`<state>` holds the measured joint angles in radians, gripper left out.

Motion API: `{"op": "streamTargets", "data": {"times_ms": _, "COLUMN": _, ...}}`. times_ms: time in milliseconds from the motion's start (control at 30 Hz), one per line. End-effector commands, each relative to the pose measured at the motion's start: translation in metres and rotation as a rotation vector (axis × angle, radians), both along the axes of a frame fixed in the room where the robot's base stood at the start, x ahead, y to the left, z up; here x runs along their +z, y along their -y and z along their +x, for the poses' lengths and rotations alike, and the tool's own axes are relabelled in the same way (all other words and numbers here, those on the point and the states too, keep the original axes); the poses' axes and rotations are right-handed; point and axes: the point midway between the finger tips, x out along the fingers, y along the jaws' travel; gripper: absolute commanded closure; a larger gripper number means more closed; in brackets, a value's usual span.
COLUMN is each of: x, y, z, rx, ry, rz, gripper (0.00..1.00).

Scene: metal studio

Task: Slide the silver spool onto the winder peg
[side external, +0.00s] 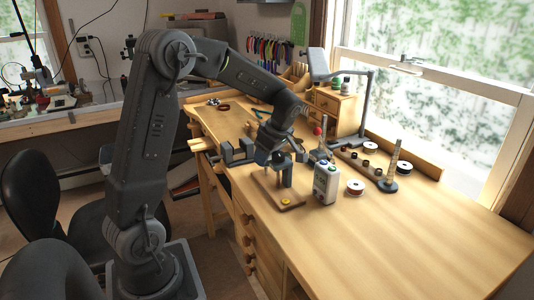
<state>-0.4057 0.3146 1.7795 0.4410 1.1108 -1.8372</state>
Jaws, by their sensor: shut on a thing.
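My gripper (277,160) is at the end of the arm, pointing down over a small wooden board (268,191) near the bench's left edge. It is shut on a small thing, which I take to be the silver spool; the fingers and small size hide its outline. A grey upright (287,176) stands on the board, close to the gripper's right side. A small yellow round piece (286,201) sits at the board's front end. I cannot tell which part is the winder peg, or whether the held thing touches it.
A pale boxy device (326,183) stands just right of the board. Spools with white rims (355,187) and a tapered post on a dark base (387,186) stand farther right. A lamp (366,105) and small drawers (333,103) are behind. The bench's front right (430,240) is clear.

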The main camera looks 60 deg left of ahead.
Motion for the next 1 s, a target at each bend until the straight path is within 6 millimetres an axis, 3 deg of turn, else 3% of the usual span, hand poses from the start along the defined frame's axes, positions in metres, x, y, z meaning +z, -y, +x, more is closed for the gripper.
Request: {"op": "streamTargets", "data": {"times_ms": 1000, "x": -0.030, "y": 0.004, "z": 0.000, "rx": 0.000, "ry": -0.004, "rz": -0.007, "gripper": 0.74}}
